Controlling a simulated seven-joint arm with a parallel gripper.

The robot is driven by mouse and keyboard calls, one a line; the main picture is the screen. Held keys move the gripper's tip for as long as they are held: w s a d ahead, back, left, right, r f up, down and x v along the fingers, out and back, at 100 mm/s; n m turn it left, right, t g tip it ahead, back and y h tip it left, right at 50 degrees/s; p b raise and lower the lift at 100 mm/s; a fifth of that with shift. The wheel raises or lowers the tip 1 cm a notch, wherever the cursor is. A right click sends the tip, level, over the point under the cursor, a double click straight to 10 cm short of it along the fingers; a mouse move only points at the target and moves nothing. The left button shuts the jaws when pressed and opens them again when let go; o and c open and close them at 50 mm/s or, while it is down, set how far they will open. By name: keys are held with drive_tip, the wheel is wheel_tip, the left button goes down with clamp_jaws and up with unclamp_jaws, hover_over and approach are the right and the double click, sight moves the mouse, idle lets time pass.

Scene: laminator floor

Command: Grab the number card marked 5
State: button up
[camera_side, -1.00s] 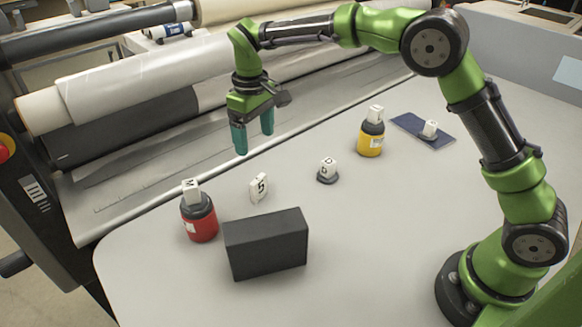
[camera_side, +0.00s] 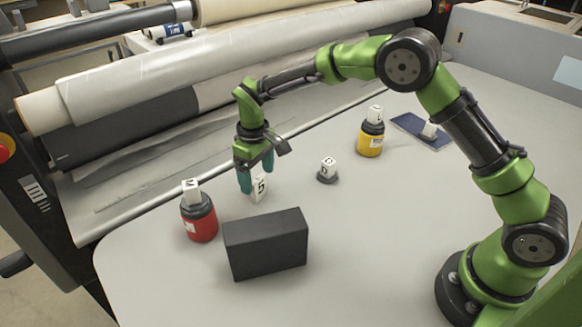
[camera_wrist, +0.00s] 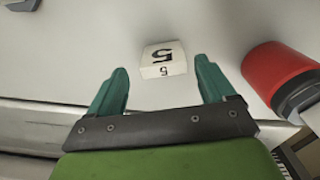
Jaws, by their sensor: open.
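The white number card marked 5 (camera_side: 260,188) stands on the grey table between the red bottle and a card on a dark round base. In the wrist view the card (camera_wrist: 163,58) lies just ahead of the fingertips, roughly centred between them, with its 5 upside down. My gripper (camera_side: 256,184) is open and empty, with its teal fingers low beside the card in the side view. In the wrist view my gripper (camera_wrist: 160,75) has its fingers spread wider than the card. The side view does not show clearly whether a finger touches the card.
A red bottle (camera_side: 200,218) with a white block on top stands left of the card. A black box (camera_side: 266,244) sits in front of it. A card on a round base (camera_side: 327,170), a yellow bottle (camera_side: 370,138) and a blue pad (camera_side: 415,127) stand farther right.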

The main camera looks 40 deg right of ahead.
sight(257, 187)
drive_tip(key=f, duration=0.4)
drive_tip(key=shift+a, duration=0.25)
drive_tip(key=c, duration=1.1)
